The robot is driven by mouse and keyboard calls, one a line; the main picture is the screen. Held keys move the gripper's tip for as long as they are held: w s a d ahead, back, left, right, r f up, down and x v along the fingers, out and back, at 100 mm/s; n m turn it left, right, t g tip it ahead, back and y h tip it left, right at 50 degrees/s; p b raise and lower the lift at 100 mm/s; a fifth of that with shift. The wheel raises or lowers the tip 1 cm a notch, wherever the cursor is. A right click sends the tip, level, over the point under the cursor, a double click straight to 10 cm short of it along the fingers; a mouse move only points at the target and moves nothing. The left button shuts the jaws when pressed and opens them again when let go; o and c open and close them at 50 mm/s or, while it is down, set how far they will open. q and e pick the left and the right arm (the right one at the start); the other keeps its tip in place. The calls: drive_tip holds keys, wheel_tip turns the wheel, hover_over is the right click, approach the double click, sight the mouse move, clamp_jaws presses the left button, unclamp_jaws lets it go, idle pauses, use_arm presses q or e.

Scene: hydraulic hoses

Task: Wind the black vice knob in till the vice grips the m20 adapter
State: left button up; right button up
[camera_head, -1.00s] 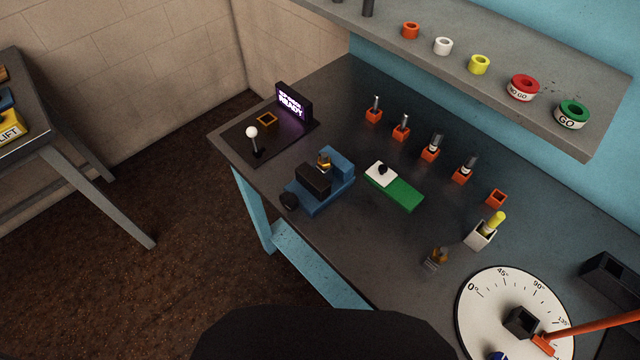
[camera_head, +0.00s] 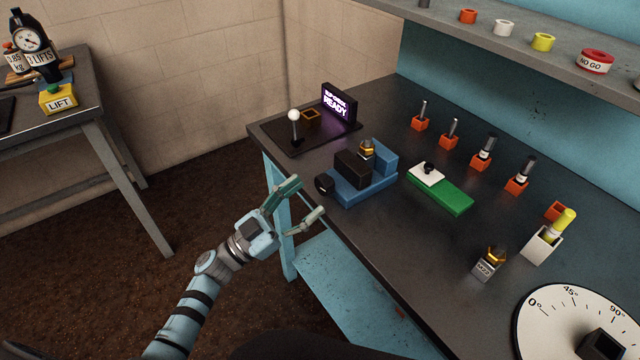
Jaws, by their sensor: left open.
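The blue vice (camera_head: 352,198) with black and blue jaw blocks sits near the bench's front edge. Its round black knob (camera_head: 323,184) faces the front-left. A brass and grey adapter (camera_head: 367,148) stands upright between the jaws; I cannot tell whether the jaws touch it. My left gripper (camera_head: 312,199) is open and empty, in front of the bench edge, its fingertips just below and left of the knob, apart from it. My right gripper is not in view.
A lever with a white ball (camera_head: 294,115) and a lit READY display (camera_head: 340,104) stand behind the vice. A green block (camera_head: 441,193) lies to its right. Another brass-topped adapter (camera_head: 489,262) and a dial (camera_head: 575,325) are further right. A shelf (camera_head: 520,60) overhangs the back.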

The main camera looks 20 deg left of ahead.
sight(320, 187)
use_arm(q)
drive_tip(key=x, duration=0.5)
drive_tip(key=shift+w+f, duration=0.3)
drive_tip(key=shift+r, duration=0.1)
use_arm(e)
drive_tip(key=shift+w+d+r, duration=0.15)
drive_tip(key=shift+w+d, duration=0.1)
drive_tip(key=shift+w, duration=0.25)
use_arm(q)
drive_tip(key=c, duration=1.2)
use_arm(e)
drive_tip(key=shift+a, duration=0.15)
use_arm(q)
drive_tip(key=shift+m, duration=0.3)
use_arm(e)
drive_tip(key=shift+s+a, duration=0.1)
use_arm(q)
drive_tip(key=m+g+h, duration=0.1)
drive_tip(key=m, duration=0.2)
drive_tip(key=shift+m+g, duration=0.3)
drive_tip(key=shift+g, duration=0.1)
drive_tip(key=shift+o, duration=0.2)
drive_tip(key=shift+s+d+m+g+h, duration=0.1)
drive_tip(key=shift+m+g+h, duration=0.2)
drive_tip(key=shift+m+g, duration=0.7)
drive_tip(key=shift+m+g+h, duration=0.3)
drive_tip(key=shift+m, duration=1.4)
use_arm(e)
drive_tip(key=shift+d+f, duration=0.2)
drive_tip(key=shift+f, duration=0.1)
